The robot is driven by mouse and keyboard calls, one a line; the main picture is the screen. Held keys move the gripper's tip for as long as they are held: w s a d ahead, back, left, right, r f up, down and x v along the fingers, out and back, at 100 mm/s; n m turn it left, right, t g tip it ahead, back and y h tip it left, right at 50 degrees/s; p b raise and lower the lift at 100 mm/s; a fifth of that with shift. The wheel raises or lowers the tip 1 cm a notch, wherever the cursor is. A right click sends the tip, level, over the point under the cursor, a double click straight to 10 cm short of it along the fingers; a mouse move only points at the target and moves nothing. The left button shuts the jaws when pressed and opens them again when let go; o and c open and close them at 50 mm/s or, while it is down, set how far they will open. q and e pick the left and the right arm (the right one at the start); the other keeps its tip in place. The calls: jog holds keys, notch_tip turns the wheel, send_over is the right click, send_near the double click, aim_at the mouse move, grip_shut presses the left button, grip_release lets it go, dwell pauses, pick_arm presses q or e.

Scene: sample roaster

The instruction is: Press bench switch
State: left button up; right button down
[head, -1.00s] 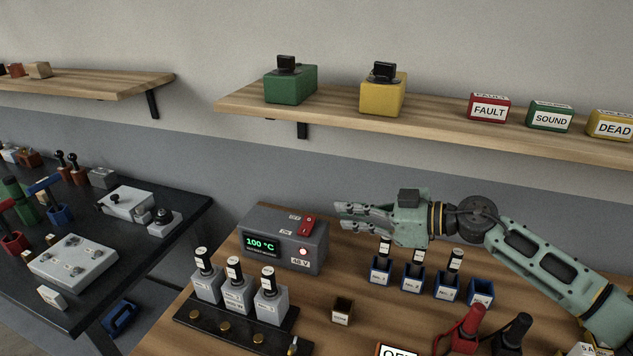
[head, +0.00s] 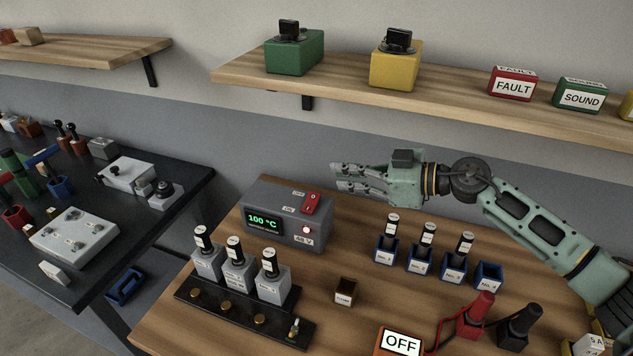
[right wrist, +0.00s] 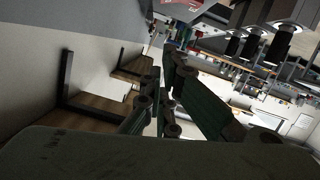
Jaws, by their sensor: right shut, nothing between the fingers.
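A grey box (head: 262,232) with a green "100 °C" display stands at the back left of the wooden bench. A red rocker switch (head: 311,203) sits on its sloping top right, and a small lamp glows on its front. My right gripper (head: 336,177) points left, with its fingertips above and slightly right of the red switch, apart from it. It is shut and empty. In the right wrist view the fingers (right wrist: 165,100) fill the middle, and a red patch at the top edge is too cut off to identify. My left gripper is not in view.
Grey blocks with black-capped bottles (head: 238,277) stand in a black rack at front left. Blue holders (head: 420,262) stand below my right arm. A wooden shelf (head: 450,88) runs behind. An orange unit (head: 401,342) reads OFF. Red and black plugs stand at front right.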

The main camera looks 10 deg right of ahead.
jog(key=p, duration=0.2)
send_over(316, 200)
jog(key=shift+s+a+f, duration=0.2)
jog(key=shift+f, duration=0.15)
jog(key=shift+s+a+f, duration=0.15)
jog(key=shift+f, duration=0.2)
jog(key=f, duration=0.3)
jog(key=shift+w+d+b, duration=0.15)
jog(key=shift+w+b, duration=0.1)
jog(key=shift+b, duration=0.05)
jog(key=shift+d+f, duration=0.2)
jog(key=shift+f, duration=0.4)
jog(key=shift+w, duration=0.1)
